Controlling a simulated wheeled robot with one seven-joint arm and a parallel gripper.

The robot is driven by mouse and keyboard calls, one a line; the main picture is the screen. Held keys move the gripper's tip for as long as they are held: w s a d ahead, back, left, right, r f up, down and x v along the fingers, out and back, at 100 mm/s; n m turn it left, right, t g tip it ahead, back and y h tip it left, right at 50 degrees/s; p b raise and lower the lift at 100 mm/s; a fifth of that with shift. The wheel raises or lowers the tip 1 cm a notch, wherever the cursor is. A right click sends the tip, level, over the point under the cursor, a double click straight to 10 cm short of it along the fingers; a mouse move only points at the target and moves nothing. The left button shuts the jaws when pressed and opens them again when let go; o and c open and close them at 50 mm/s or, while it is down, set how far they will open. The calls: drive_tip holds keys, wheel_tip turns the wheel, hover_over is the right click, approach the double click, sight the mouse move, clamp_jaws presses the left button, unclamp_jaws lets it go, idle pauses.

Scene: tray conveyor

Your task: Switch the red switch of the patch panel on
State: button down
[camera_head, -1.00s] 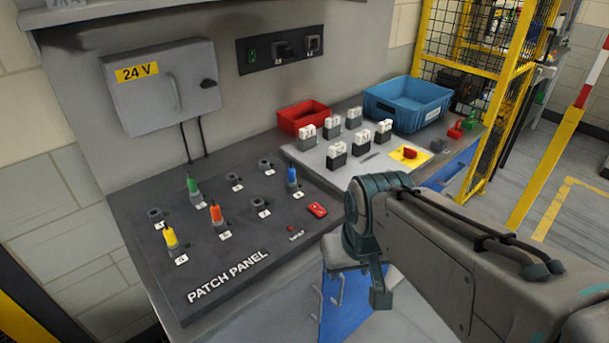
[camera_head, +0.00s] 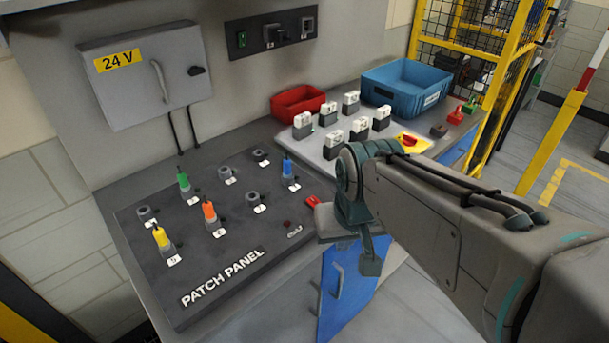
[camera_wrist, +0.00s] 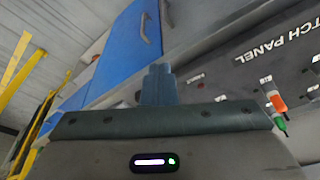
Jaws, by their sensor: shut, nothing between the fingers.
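The dark patch panel (camera_head: 240,262) lies on the bench at left. Its red switch (camera_head: 313,201) is at the panel's right edge, partly hidden by my wrist. I cannot tell its position. A small dark red lamp (camera_head: 288,224) is beside it. Coloured plugs stand on the panel: yellow (camera_head: 162,238), orange (camera_head: 210,215), green (camera_head: 184,183) and blue (camera_head: 288,171). In the wrist view, my gripper (camera_wrist: 158,70) is shut and empty, with the panel (camera_wrist: 245,62) to its right. In the head view, my wrist is at the bench's front edge, close to the switch.
Right of the panel are several white-topped blocks (camera_head: 361,128), a red bin (camera_head: 298,102), a blue crate (camera_head: 405,85) and a red knob on a yellow plate (camera_head: 411,141). A blue cabinet door (camera_head: 345,285) is below the bench. A yellow fence (camera_head: 510,55) stands at right.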

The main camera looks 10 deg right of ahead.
sight(313, 199)
drive_tip(key=w+r+m+b, duration=0.1)
drive_tip(key=w+r+m, duration=0.2)
drive_tip(key=w, duration=0.6)
drive_tip(key=w+r+m+g+b, duration=0.1)
drive_tip(key=w+r+m+b, duration=0.1)
drive_tip(key=w+m, duration=0.6)
drive_tip(key=shift+w+d+r+g+y, duration=0.35)
drive_tip(key=shift+w+r, duration=0.25)
drive_tip(key=shift+w, duration=0.6)
drive_tip(key=shift+f, duration=0.1)
drive_tip(key=f, duration=0.4)
drive_tip(key=w+f, duration=0.1)
drive_tip(key=f, duration=0.4)
drive_tip(key=a+f, duration=0.1)
drive_tip(key=f, duration=0.3)
drive_tip(key=shift+w+f, duration=0.2)
drive_tip(key=shift+f, duration=0.2)
